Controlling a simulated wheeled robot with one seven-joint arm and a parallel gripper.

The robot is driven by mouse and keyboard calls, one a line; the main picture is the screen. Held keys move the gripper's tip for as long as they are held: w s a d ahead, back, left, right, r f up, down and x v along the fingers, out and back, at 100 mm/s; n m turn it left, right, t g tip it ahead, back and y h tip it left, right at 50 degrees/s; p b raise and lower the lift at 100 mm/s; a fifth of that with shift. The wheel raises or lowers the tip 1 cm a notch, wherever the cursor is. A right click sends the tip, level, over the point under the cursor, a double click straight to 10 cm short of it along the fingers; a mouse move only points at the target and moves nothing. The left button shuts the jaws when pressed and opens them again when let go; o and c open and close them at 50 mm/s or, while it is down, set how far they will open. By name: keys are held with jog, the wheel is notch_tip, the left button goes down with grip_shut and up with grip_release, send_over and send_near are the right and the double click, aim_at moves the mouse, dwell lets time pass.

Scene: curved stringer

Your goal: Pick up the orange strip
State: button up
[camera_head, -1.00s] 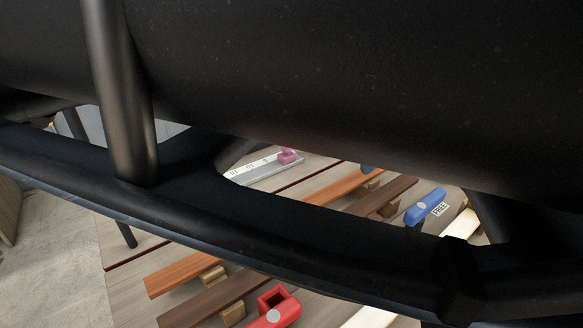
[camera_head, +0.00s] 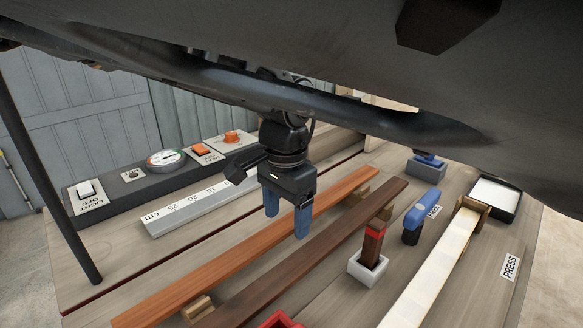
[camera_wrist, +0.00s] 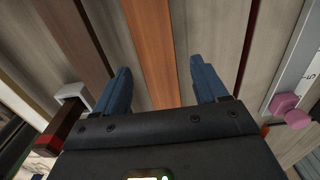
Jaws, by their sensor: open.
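The orange strip (camera_head: 238,258) is a long, flat orange-brown wooden bar. It lies across the bench in the head view, raised on small wooden blocks. My gripper (camera_head: 287,226) is open with its blue fingers pointing down, over the strip. In the wrist view the orange strip (camera_wrist: 152,50) runs between the two spread blue fingers of my gripper (camera_wrist: 162,88), with space on both sides. The fingers do not appear to touch it. Part of the strip is hidden behind the fingers in the head view.
A dark brown strip (camera_head: 285,272) lies parallel beside the orange one. A ruler (camera_head: 190,208) lies on the other side. A white cup (camera_head: 368,268) holding a brown stick, a blue clamp (camera_head: 421,212), a pale strip (camera_head: 436,268) and a control panel (camera_head: 130,186) are nearby.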

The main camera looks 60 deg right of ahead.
jog(key=shift+a+f, duration=0.1)
jog(key=c, duration=1.2)
jog(key=shift+w, duration=0.1)
jog(key=shift+c, duration=0.3)
